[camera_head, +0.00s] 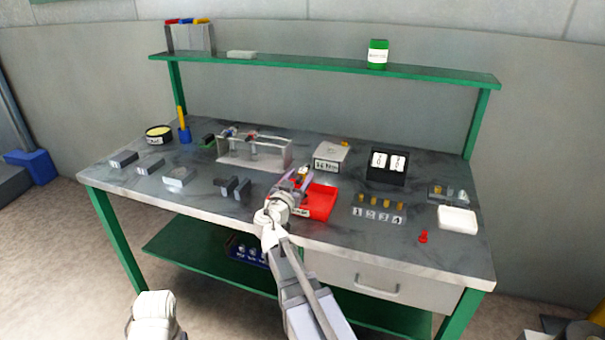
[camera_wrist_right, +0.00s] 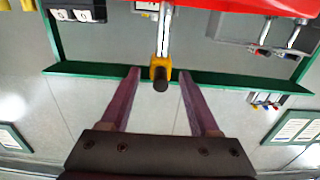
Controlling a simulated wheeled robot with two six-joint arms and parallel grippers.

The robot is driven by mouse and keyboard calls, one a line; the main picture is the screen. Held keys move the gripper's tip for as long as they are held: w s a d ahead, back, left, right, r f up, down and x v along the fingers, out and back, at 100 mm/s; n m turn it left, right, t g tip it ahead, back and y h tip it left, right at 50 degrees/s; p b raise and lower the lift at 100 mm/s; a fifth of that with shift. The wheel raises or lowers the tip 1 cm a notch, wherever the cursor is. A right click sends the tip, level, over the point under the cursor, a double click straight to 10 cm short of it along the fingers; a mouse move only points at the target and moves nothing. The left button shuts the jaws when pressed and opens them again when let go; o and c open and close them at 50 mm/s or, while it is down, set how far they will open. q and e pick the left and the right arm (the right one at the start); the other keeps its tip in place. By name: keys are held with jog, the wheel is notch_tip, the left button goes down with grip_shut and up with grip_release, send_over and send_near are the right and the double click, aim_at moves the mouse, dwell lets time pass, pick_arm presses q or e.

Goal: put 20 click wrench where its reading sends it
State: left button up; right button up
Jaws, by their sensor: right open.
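My right gripper (camera_head: 296,181) is open over the left part of the red tray (camera_head: 320,203). Its purple fingers show in the right wrist view (camera_wrist_right: 160,73), spread to either side of a tool with a silver shaft, a yellow collar (camera_wrist_right: 160,62) and a dark end. This looks like the click wrench; its reading is not legible. Its yellow part (camera_head: 303,171) shows near the fingertips in the head view. I cannot tell whether the fingers touch it. A grey block with a display (camera_head: 331,157), apparently reading 16 Nm, stands behind the tray.
A grey rack (camera_head: 252,152) with tools stands left of the gripper. A black box with two white number cards (camera_head: 388,163), several numbered brass pieces (camera_head: 373,202), a white tray (camera_head: 457,219) and a red piece (camera_head: 423,237) lie to the right. A shelf (camera_head: 325,67) spans the back.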

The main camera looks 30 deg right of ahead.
jog(key=v, duration=0.9)
jog(key=s+a+f+n+g+y, duration=0.25)
jog(key=s+a+f, duration=0.2)
jog(key=f, duration=0.25)
jog(key=s+a+f+n+g+y, duration=0.2)
jog(key=s+a+f+g+y, duration=0.1)
jog(key=a+f, duration=0.35)
jog(key=s+a+f+n+g+y, duration=0.3)
jog(key=s+a, duration=0.3)
jog(key=a, duration=0.2)
jog(key=s+a+f+n+g+y, duration=0.3)
jog(key=s+a+f+n+y, duration=0.1)
jog(key=a, duration=0.4)
jog(key=s+f+n, duration=0.1)
jog(key=s+n, duration=0.1)
jog(key=shift+s+a+f, duration=0.2)
jog(key=shift+s+a, duration=0.2)
